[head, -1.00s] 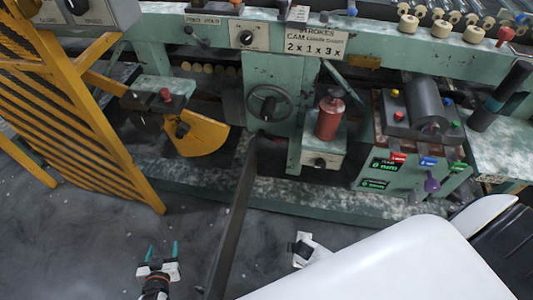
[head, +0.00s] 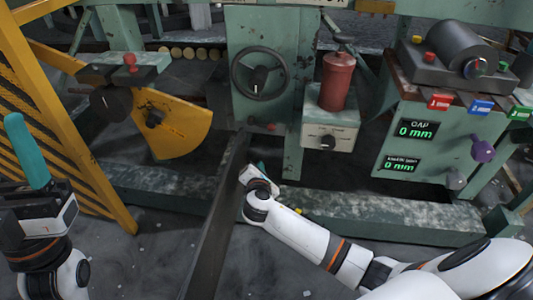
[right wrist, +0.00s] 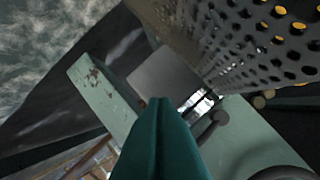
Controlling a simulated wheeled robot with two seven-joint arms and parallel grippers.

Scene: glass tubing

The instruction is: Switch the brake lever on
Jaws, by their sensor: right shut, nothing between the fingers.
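No lever is labelled as the brake lever. A long dark flat bar (head: 215,225) runs from near the handwheel column down toward the front in the head view. My right gripper (head: 262,168) is beside the bar's upper part, low in front of the column; its fingers are partly hidden and contact is unclear. In the right wrist view, its teal fingers (right wrist: 160,103) are together and empty, with a grey plate (right wrist: 165,78) beyond. My left gripper (head: 28,150) is at the left edge. One teal finger shows, so its opening is unclear.
The green column carries a black handwheel (head: 258,73). A yellow slatted guard (head: 75,165) and yellow quadrant (head: 170,125) stand left. A red cylinder (head: 337,82) and display panel (head: 410,140) stand right. A perforated panel (right wrist: 260,40) is close in the right wrist view.

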